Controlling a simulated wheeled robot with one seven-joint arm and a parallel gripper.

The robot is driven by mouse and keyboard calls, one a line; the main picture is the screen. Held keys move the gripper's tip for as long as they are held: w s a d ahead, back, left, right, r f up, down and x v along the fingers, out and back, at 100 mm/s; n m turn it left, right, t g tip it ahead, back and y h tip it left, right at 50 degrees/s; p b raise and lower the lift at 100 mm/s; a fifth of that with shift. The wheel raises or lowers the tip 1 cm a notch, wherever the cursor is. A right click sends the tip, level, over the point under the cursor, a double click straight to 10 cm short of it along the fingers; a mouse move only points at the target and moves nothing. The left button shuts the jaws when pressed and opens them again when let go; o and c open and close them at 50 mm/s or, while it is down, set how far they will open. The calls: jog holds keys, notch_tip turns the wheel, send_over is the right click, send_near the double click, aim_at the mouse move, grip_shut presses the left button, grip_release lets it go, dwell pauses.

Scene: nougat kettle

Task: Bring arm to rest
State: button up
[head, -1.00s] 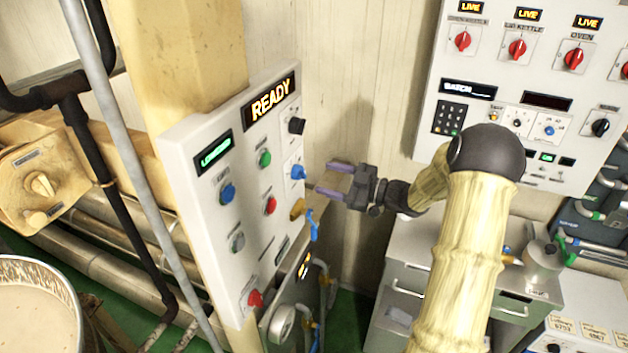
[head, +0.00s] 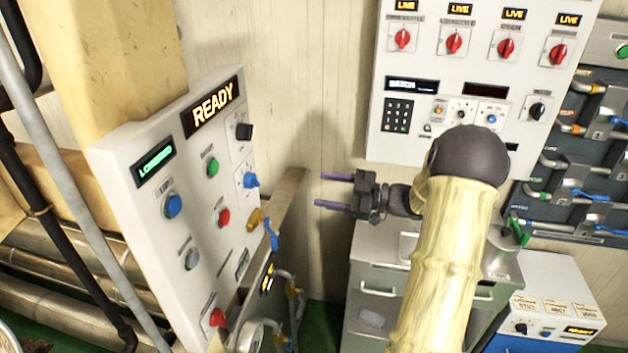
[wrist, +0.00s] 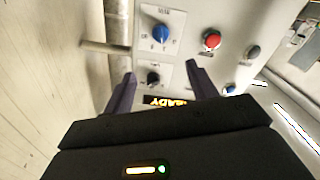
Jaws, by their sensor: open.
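My gripper (head: 330,191) is open and empty in the head view, with its two purple fingers pointing left toward the control panel (head: 112,185). A gap of bare wall shows between the fingertips and the panel. The panel's display reads READY (head: 212,106), and a smaller green display sits to its left. In the wrist view the open fingers (wrist: 160,88) frame a black knob (wrist: 153,78) and part of the READY display. A blue knob (wrist: 160,33) and a red button (wrist: 211,40) lie beyond them. Nothing is between the fingers.
A wall panel (head: 440,155) with red rotary switches and a keypad is behind my arm. A grey cabinet (head: 365,280) stands below it. A rack of handles (head: 580,150) is at the right. Pipes (head: 60,285) run at the lower left.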

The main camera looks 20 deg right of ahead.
jog(key=w+a+f+m+t+h, duration=0.1)
jog(key=w+a+m+t+h, duration=0.1)
jog(key=w+a+m+h, duration=0.6)
jog(key=s+a+f+m+g+h, duration=0.2)
jog(key=s+g, duration=0.1)
jog(key=s, duration=0.6)
jog(key=s+a+f+m+g+h, duration=0.2)
jog(key=s+f+m+g, duration=0.1)
jog(key=s, duration=0.6)
jog(key=s+a+f+m+g+h, duration=0.2)
jog(key=s+f+g, duration=0.1)
jog(key=s, duration=0.6)
jog(key=shift+s+f+g+h, duration=0.2)
jog(key=shift+s+g+h, duration=0.15)
jog(key=shift+g, duration=0.15)
jog(key=shift+a, duration=0.1)
